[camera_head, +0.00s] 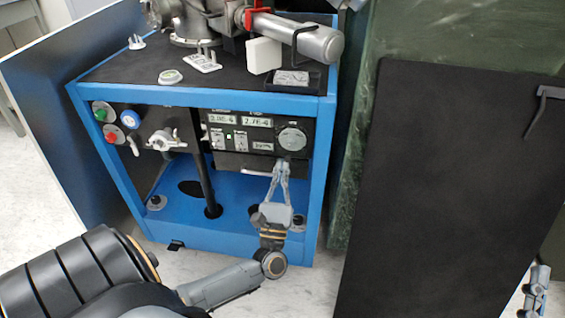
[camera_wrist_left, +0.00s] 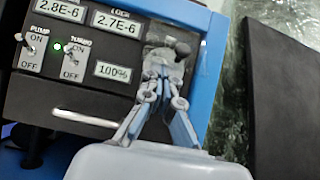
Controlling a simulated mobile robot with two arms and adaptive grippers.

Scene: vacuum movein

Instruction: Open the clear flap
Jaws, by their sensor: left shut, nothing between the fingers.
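The clear flap (camera_wrist_left: 160,56) is a see-through cover on the right part of the black control panel, over a dark knob (camera_wrist_left: 183,48). In the head view the flap (camera_head: 292,138) shows as a pale patch right of the readouts. My left gripper (camera_head: 283,164) is shut and empty, pointing up just below the flap. In the left wrist view its fingertips (camera_wrist_left: 165,72) overlap the flap's lower edge; I cannot tell whether they touch it. The flap looks closed over the knob. My right gripper (camera_head: 538,272) shows partly at the lower right; its jaw state is unclear.
The panel sits in a blue-framed cart (camera_head: 215,240) with pump parts on top. Toggle switches (camera_wrist_left: 72,62) lie left of the flap. A blue post (camera_wrist_left: 214,75) stands close on its right. A large black board (camera_head: 440,190) stands farther right. Pale floor is open in front.

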